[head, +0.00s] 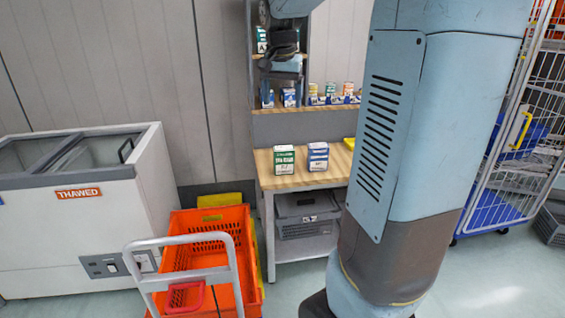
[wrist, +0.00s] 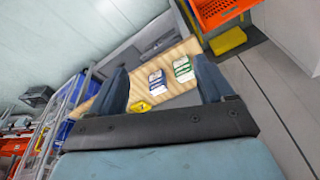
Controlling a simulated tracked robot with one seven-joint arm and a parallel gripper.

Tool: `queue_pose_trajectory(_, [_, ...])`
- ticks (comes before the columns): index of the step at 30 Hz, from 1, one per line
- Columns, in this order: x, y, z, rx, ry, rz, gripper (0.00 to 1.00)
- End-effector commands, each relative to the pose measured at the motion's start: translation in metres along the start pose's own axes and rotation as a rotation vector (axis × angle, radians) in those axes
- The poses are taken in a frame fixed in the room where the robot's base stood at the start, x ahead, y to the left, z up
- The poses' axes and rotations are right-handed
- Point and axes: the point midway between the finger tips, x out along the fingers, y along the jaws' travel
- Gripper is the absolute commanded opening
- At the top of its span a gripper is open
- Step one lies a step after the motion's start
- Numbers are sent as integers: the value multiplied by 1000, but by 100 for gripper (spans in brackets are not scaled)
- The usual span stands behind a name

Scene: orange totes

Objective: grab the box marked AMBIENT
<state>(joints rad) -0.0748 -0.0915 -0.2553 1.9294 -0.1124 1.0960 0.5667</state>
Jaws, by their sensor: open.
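Two small cartons stand side by side on the wooden worktop (head: 297,179). One is green and white (head: 284,160), on the left in the head view; the other is blue and white (head: 318,158), on its right. I cannot read AMBIENT on either. In the wrist view the blue carton (wrist: 158,82) and the green carton (wrist: 183,69) appear beyond the fingers, with left and right swapped. My gripper (wrist: 163,78) is open and empty, held apart from both cartons, which show between its fingers. In the head view my arm hides the worktop's right part.
A shelf (head: 275,111) with small goods rises behind the worktop. A yellow item (head: 349,143) lies right of the cartons. An orange tote (head: 243,223) sits on the left, behind a grey handle. A freezer marked THAWED (head: 130,192) is far left; a wire cage (head: 505,150) is right.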

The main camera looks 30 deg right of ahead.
Motion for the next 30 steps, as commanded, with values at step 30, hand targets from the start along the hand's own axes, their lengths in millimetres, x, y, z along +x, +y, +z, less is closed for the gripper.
queue_pose_trajectory(30, [181, -76, -233, 687, 218, 570, 81])
